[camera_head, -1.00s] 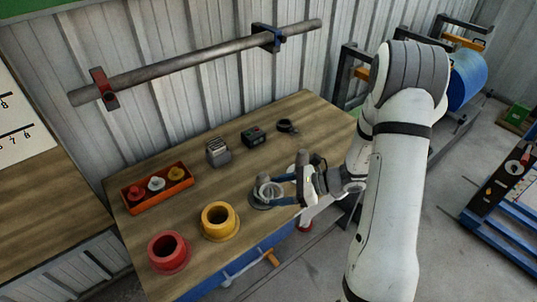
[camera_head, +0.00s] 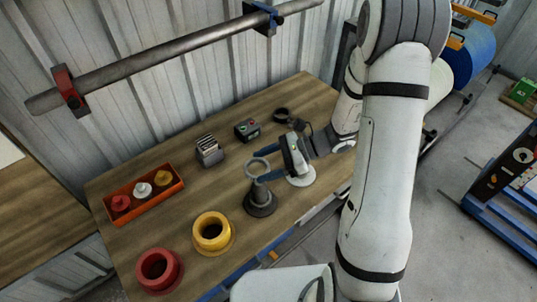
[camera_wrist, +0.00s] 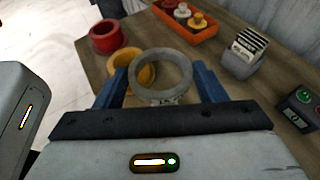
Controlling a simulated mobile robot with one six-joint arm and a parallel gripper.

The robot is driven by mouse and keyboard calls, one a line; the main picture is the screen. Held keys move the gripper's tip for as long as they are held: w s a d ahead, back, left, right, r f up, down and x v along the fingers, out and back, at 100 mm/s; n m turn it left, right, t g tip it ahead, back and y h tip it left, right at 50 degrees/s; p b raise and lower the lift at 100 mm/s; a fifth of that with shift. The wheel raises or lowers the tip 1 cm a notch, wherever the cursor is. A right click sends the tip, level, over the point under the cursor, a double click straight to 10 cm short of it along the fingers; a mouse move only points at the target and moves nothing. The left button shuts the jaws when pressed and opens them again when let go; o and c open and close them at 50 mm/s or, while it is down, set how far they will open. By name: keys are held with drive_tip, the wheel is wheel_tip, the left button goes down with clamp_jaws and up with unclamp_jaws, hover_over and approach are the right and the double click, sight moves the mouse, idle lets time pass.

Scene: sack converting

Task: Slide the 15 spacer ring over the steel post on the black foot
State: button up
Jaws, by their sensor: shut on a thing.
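The grey spacer ring (camera_head: 258,167) is held level between the blue fingertips of my gripper (camera_head: 262,170), which is shut on it. In the wrist view the ring (camera_wrist: 161,72) sits between both blue fingers, and its opening shows no post through it. A dark round foot (camera_head: 261,208) with a narrow upright part stands on the bench just below the ring in the head view. The ring appears above this upright, not around it. The exact gap and alignment cannot be told.
A yellow flanged spool (camera_head: 213,232) and a red one (camera_head: 159,270) stand left of the foot.

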drive_tip(key=shift+d, duration=0.1)
drive_tip(key=shift+d, duration=0.15)
drive_tip(key=shift+f+b, duration=5)
drive_tip(key=shift+f, duration=1)
drive_tip(key=o, duration=1.2)
drive_tip(key=shift+d, duration=0.1)
drive_tip(key=v, duration=0.7)
drive_tip(key=shift+d+r+b, duration=0.15)
drive_tip(key=shift+d+b, duration=0.15)
drive_tip(key=shift+d, duration=0.1)
